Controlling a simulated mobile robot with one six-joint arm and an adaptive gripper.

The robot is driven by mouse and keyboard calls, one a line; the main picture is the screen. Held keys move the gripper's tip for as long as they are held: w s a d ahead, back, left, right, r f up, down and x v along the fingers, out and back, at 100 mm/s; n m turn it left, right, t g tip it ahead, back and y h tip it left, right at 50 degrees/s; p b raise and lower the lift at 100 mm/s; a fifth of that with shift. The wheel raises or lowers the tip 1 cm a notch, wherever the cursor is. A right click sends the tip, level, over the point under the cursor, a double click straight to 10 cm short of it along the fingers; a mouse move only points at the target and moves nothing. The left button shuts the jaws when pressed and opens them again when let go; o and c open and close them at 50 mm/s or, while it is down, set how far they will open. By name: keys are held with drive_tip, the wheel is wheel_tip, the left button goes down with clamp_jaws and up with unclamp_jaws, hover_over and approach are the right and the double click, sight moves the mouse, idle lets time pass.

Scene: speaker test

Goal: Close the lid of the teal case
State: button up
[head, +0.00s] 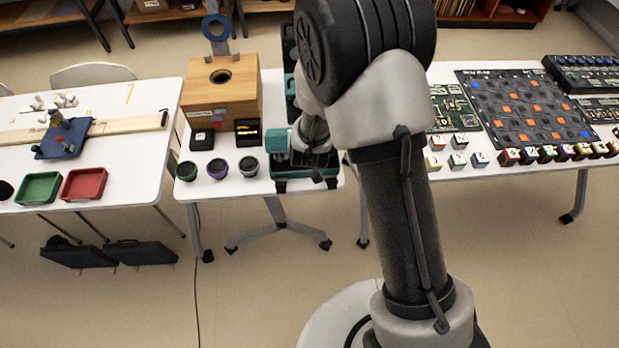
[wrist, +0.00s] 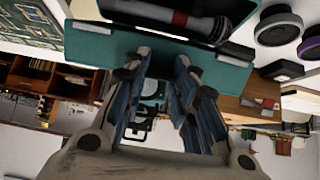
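The teal case (head: 283,184) stands at the front of the middle table, largely hidden by my arm in the head view. Behind its base, dark panels with teal edging rise; they may be its raised lid, but my arm covers most of them. In the wrist view the teal case (wrist: 90,43) lies across the top, with a microphone (wrist: 200,24) in its dark interior. My gripper (head: 318,172) is over the case. In the wrist view my gripper (wrist: 162,65) is open, with nothing between its fingers. Its tips are near the teal edge; contact cannot be told.
Several small cups, including a purple-rimmed one (head: 218,168), stand left of the case. A wooden box (head: 222,92) stands behind them, with small dark boxes in front. Circuit boards and cubes fill the right table (head: 475,188). Floor shows between the tables.

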drive_tip(key=shift+s+a+g, duration=0.2)
drive_tip(key=shift+s+g, duration=0.1)
drive_tip(key=shift+s, duration=0.9)
drive_tip(key=shift+s+r+p, duration=0.3)
drive_tip(key=shift+s+p, duration=0.1)
drive_tip(key=shift+s, duration=0.4)
drive_tip(key=o, duration=0.5)
drive_tip(key=s+r, duration=0.1)
drive_tip(key=s, duration=0.1)
drive_tip(key=s+r, duration=0.1)
drive_tip(key=s, duration=0.2)
drive_tip(key=s+r, duration=0.1)
drive_tip(key=s, duration=0.1)
drive_tip(key=shift+s+a+r, duration=0.1)
drive_tip(key=shift+s+r, duration=0.15)
drive_tip(key=shift+r, duration=0.1)
drive_tip(key=shift+s+d+r+p, duration=0.1)
drive_tip(key=shift+s+r+p, duration=0.05)
drive_tip(key=shift+s+p, duration=0.35)
drive_tip(key=shift+s+d+r+p, duration=0.1)
drive_tip(key=shift+s+p, duration=0.3)
drive_tip(key=shift+s, duration=0.1)
drive_tip(key=shift+p, duration=0.3)
drive_tip(key=shift+s+r+p, duration=0.1)
drive_tip(key=shift+s+p, duration=0.1)
drive_tip(key=shift+p, duration=0.65)
drive_tip(key=s+p, duration=0.1)
drive_tip(key=p, duration=0.4)
drive_tip(key=shift+s+r+p, duration=0.3)
drive_tip(key=shift+s+p, duration=0.1)
